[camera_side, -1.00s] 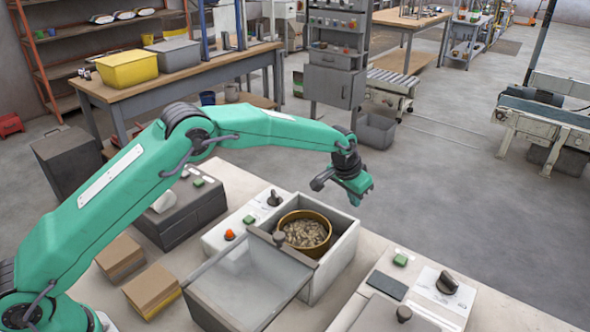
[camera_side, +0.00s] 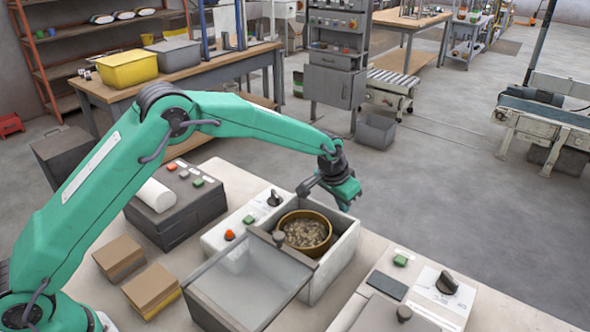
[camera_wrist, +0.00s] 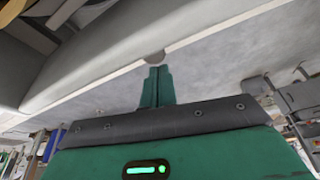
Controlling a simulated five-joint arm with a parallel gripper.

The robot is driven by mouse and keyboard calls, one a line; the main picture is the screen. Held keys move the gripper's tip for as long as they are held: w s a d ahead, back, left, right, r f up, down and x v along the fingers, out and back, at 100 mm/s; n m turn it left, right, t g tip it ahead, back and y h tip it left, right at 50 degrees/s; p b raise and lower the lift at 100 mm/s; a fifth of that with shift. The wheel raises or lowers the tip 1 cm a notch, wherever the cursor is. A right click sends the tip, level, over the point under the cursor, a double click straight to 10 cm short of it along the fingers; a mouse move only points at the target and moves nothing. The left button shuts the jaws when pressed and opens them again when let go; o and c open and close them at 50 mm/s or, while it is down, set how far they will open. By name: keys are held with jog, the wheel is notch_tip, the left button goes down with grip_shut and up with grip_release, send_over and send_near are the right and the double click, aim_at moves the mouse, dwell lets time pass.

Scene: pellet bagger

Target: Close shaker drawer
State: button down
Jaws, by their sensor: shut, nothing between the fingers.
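The shaker drawer (camera_side: 333,271) is a pale grey open-topped box in the side view. It extends from beneath or beside a cover with a frosted panel (camera_side: 246,287) and a dark knob (camera_side: 279,238). A brass pan (camera_side: 304,214) of pellets sits inside its exposed part. My gripper (camera_side: 345,207) is shut and empty near the drawer's far end; contact cannot be told from here.
A control panel (camera_side: 236,228) with a red button, a green button and a dark dial stands left of the drawer. Another dial panel (camera_side: 440,292) stands at right. Stacked brown blocks (camera_side: 150,288) lie at left.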

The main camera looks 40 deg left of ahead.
jog(key=shift+s, duration=1.45)
jog(key=shift+s+f, duration=0.1)
jog(key=shift+s, duration=0.05)
jog(key=shift+w, duration=0.3)
jog(key=shift+w+d+r, duration=0.1)
jog(key=shift+w+d, duration=0.1)
jog(key=shift+w, duration=0.45)
jog(key=shift+w+d+r, duration=0.1)
jog(key=shift+w+d, duration=0.05)
jog(key=shift+w, duration=0.5)
jog(key=shift+w+d+r, duration=0.1)
jog(key=shift+w+d, duration=0.1)
jog(key=shift+w, duration=0.45)
jog(key=v, duration=0.9)
jog(key=shift+s+r, duration=0.25)
jog(key=shift+r, duration=0.15)
